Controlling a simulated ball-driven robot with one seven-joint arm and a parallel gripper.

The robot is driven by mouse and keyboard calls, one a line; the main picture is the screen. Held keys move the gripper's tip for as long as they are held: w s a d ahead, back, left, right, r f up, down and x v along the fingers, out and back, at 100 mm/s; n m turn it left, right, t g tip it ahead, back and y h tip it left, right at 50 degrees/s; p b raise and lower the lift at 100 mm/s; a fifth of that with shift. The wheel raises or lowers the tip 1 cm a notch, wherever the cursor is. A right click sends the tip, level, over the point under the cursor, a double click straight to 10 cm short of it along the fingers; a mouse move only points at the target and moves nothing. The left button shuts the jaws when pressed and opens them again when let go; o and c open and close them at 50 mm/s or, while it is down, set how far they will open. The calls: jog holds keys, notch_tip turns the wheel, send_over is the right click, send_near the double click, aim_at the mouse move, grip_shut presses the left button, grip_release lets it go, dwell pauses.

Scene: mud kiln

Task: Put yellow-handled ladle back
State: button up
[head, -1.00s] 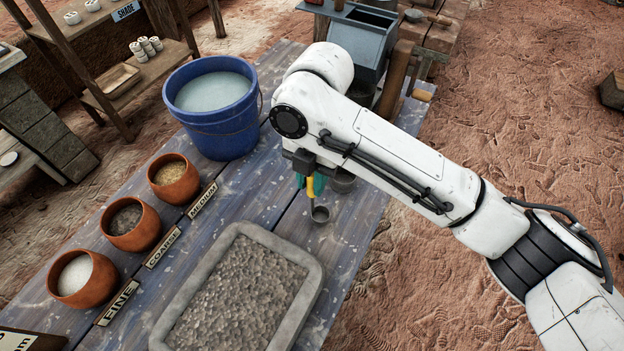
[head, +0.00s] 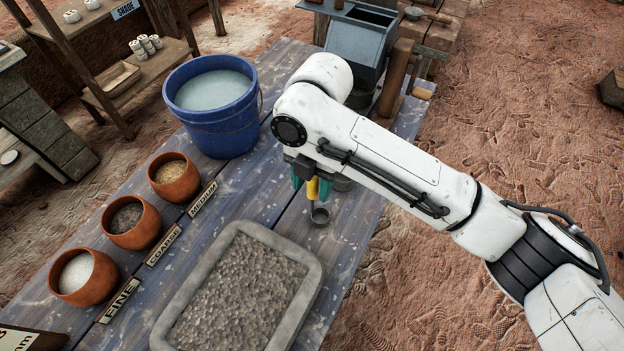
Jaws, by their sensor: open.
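The yellow-handled ladle (head: 320,213) shows below my gripper, with its small grey bowl low, at or just above the table, and its yellow handle rising upright. My gripper (head: 311,187) has teal fingers, one on each side of the yellow handle. The fingers are spread apart, with the handle between them. The upper end of the handle is hidden by my gripper. Whether the ladle's bowl touches the table cannot be told.
A grey tray of gravel (head: 316,275) lies in front. A blue water bucket (head: 222,140) stands at the back left. Three clay bowls (head: 178,185) line the left beside labels. A grey metal box (head: 355,45) stands behind my arm. A dark cup (head: 343,183) is partly hidden behind my gripper.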

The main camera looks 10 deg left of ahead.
notch_tip(320, 180, up, 12)
jog(key=w, duration=0.1)
jog(key=shift+w+d, duration=0.15)
jog(key=shift+d, duration=0.1)
